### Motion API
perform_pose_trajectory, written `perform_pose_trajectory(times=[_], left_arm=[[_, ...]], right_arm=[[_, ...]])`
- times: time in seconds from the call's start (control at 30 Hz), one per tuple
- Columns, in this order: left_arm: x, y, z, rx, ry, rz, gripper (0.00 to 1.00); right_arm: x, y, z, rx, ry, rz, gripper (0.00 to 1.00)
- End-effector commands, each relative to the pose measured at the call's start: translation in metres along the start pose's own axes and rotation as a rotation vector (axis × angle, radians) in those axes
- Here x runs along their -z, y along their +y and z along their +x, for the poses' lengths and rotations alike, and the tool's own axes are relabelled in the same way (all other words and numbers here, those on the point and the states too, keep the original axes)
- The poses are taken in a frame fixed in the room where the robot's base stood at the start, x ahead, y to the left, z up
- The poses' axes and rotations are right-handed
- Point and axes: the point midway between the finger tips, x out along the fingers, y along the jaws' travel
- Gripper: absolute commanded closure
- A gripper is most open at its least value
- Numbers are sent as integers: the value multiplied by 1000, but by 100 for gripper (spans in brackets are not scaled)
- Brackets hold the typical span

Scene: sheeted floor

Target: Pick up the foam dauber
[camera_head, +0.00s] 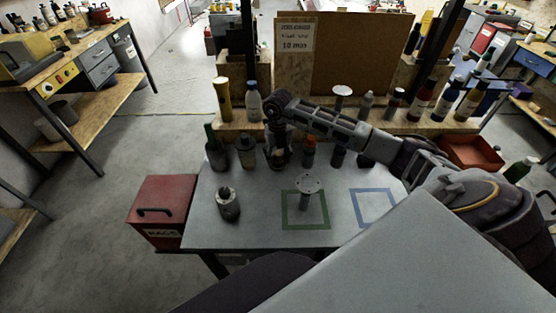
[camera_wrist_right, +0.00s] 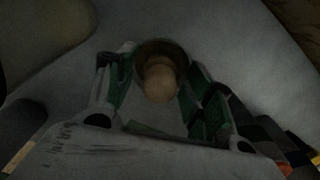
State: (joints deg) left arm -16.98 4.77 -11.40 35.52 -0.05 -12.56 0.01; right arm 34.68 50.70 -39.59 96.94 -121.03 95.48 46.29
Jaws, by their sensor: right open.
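What seems to be the foam dauber shows in the right wrist view as a tan rounded knob (camera_wrist_right: 160,82) with a darker round part behind it. My right gripper (camera_wrist_right: 162,70) is open, its green-padded fingers on either side of the knob. I cannot tell whether they touch it. In the head view, my right arm reaches across the table from the right, and the right gripper (camera_head: 277,150) points down at the back row of bottles. The dauber is largely hidden there by the gripper. My left gripper is not in view.
Bottles stand close on both sides of the gripper, including a green one (camera_head: 215,148) and an orange-capped one (camera_head: 308,152). A dark jar (camera_head: 228,205) and a disc-topped stand (camera_head: 308,184) are in front. A raised shelf (camera_head: 235,128) runs behind. A red box (camera_head: 165,200) is left.

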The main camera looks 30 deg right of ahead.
Motion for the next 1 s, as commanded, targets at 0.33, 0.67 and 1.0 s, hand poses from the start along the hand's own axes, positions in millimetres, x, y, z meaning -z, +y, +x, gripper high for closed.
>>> perform_pose_trajectory(times=[0.33,0.67,1.0], left_arm=[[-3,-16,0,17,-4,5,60],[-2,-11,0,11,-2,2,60],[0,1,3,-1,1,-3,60]], right_arm=[[0,0,0,0,0,0,85],[0,0,-1,0,0,0,94],[-1,0,-23,-1,-3,0,94]])
